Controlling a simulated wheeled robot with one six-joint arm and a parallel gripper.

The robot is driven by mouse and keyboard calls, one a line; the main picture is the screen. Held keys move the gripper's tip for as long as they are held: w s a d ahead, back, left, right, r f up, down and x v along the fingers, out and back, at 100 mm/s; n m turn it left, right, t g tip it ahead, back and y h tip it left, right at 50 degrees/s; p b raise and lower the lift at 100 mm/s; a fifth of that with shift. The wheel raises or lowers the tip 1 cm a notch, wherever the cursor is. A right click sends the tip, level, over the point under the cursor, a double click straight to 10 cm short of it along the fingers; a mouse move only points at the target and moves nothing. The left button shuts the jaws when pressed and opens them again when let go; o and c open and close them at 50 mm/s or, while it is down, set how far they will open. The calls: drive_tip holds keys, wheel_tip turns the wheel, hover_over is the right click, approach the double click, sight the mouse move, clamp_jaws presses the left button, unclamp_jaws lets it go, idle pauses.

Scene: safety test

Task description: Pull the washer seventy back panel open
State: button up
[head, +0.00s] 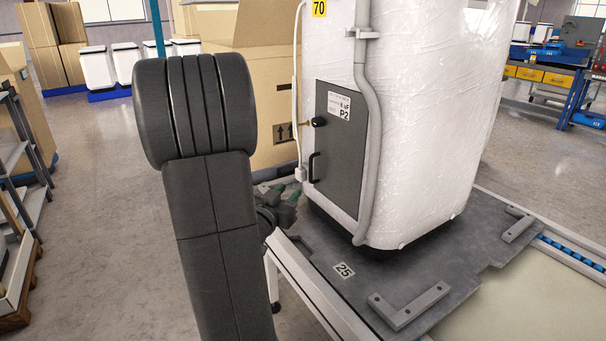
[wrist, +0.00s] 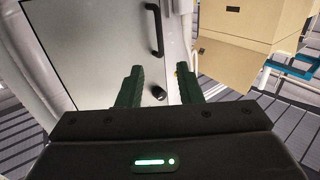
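The washer (head: 425,120) is a tall white, film-wrapped unit with a yellow 70 tag (head: 319,8). Its dark grey back panel (head: 338,165) looks shut, flush with the side. The panel bears a "6 uF P2" label, a black knob (head: 319,122) and a black bar handle (head: 313,167) below it. In the wrist view the panel (wrist: 90,50), handle (wrist: 155,30) and knob (wrist: 159,93) also show. My gripper (head: 290,193) is left of the panel, partly hidden by my arm. In the wrist view its green fingers (wrist: 160,88) are apart and empty, with the knob seen between them.
A grey hose (head: 368,110) runs down right of the panel, and a thin white cable down its left. The washer stands on a dark plate (head: 335,255) marked 25, with raised brackets (head: 408,305). Cardboard boxes (head: 270,80) stand behind. Open floor lies at left.

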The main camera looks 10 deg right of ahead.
sight(310, 169)
drive_tip(key=b+x, duration=0.1)
drive_tip(key=x, duration=1.2)
drive_tip(key=shift+d, duration=0.1)
drive_tip(key=shift+s, duration=0.1)
clamp_jaws()
